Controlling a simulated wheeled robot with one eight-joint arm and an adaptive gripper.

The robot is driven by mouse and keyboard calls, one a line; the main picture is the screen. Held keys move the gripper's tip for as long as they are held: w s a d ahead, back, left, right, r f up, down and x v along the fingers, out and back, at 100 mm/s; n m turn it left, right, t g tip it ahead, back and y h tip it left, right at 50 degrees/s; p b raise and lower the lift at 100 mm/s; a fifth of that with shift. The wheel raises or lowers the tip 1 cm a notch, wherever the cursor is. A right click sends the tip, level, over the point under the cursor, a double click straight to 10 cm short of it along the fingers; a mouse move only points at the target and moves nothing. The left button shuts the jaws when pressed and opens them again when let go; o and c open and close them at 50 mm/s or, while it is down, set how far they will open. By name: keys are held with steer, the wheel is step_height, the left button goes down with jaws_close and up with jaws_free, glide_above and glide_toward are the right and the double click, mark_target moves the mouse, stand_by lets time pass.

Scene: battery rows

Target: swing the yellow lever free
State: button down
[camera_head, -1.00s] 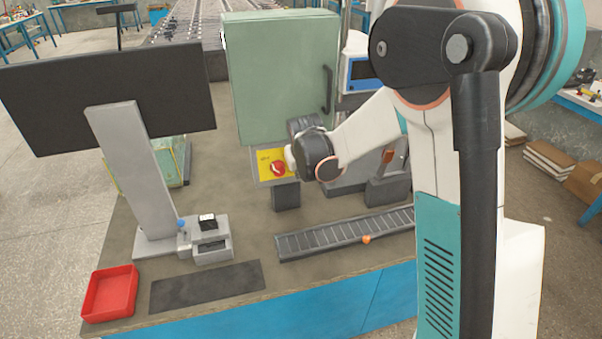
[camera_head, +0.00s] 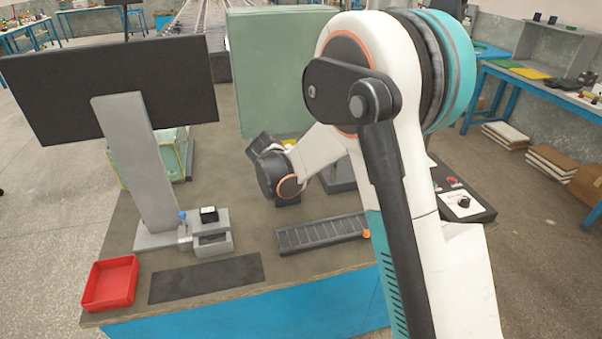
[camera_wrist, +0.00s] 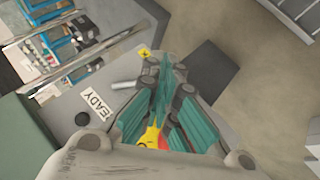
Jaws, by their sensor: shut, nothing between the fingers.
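My gripper (camera_wrist: 166,78) shows in the wrist view with its teal fingers drawn together at the tips and nothing between them. A yellow shape with red beside it (camera_wrist: 150,136) shows low between the fingers' bases; I cannot tell whether it is the lever. My fingers are hidden in that view. No yellow lever can be made out clearly in either view.
The green cabinet (camera_head: 275,75) stands behind my wrist. A monitor (camera_head: 110,90) and a red tray (camera_head: 110,283) are at left. A slatted rail (camera_head: 320,235) and a dark mat (camera_head: 205,278) lie in front. A READY label (camera_wrist: 94,102) sits beside a black knob (camera_wrist: 82,118).

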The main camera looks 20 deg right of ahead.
steer(key=shift+d+f+b, duration=0.3)
steer(key=shift+d+f, duration=0.05)
steer(key=shift+f, duration=0.25)
steer(key=shift+d+f+b, duration=0.25)
steer(key=shift+d+f, duration=0.1)
steer(key=shift+f, duration=0.2)
steer(key=shift+r, duration=0.15)
steer(key=shift+r+p, duration=0.45)
steer(key=shift+r, duration=0.25)
